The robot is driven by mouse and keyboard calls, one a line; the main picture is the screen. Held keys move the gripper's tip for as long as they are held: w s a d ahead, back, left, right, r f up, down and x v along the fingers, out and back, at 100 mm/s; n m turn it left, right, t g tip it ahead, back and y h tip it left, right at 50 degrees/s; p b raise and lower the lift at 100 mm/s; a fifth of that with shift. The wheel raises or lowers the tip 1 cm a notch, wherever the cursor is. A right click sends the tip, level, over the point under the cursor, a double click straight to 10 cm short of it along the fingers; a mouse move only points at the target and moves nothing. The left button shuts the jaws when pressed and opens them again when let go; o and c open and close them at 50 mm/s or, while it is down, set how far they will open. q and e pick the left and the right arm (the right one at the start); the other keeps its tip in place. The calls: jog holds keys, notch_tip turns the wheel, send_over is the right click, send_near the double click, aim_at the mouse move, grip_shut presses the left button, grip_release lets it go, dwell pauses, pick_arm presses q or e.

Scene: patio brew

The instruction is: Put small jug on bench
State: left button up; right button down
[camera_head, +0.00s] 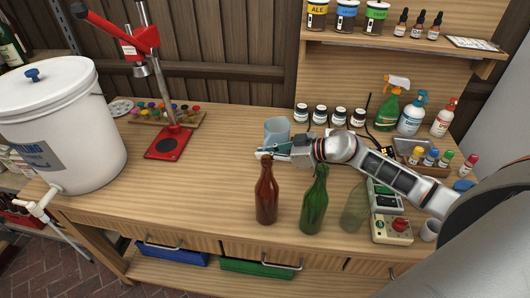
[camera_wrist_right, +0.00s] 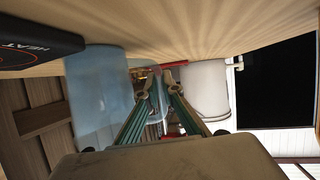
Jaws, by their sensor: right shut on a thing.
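The small jug (camera_head: 277,129) is a light blue, see-through vessel in the middle of the bench, upright behind the brown bottle. My right gripper (camera_head: 268,152) reaches in from the right and is shut on the jug, at its near side. In the right wrist view the jug (camera_wrist_right: 95,95) fills the left part, and the gripper's green fingers (camera_wrist_right: 155,82) close at its handle side. The jug's base is close to the wooden bench top (camera_head: 225,135); I cannot tell whether it touches. My left gripper is not in view.
A brown bottle (camera_head: 266,195), a green bottle (camera_head: 315,205) and a paler bottle (camera_head: 354,210) stand in front of my right arm. A red bottle capper (camera_head: 170,142) and white bucket (camera_head: 65,125) stand left. Spray bottles (camera_head: 387,116) stand right. Bench left of the jug is clear.

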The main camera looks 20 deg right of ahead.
jog(key=c, duration=2.2)
grip_release()
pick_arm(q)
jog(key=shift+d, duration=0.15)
pick_arm(e)
jog(key=shift+d+r, duration=0.1)
jog(key=shift+r, duration=0.05)
pick_arm(q)
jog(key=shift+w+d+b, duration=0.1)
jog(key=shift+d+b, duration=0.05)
jog(key=shift+b, duration=0.15)
pick_arm(e)
jog(key=v, duration=1.2)
jog(key=shift+s, duration=0.1)
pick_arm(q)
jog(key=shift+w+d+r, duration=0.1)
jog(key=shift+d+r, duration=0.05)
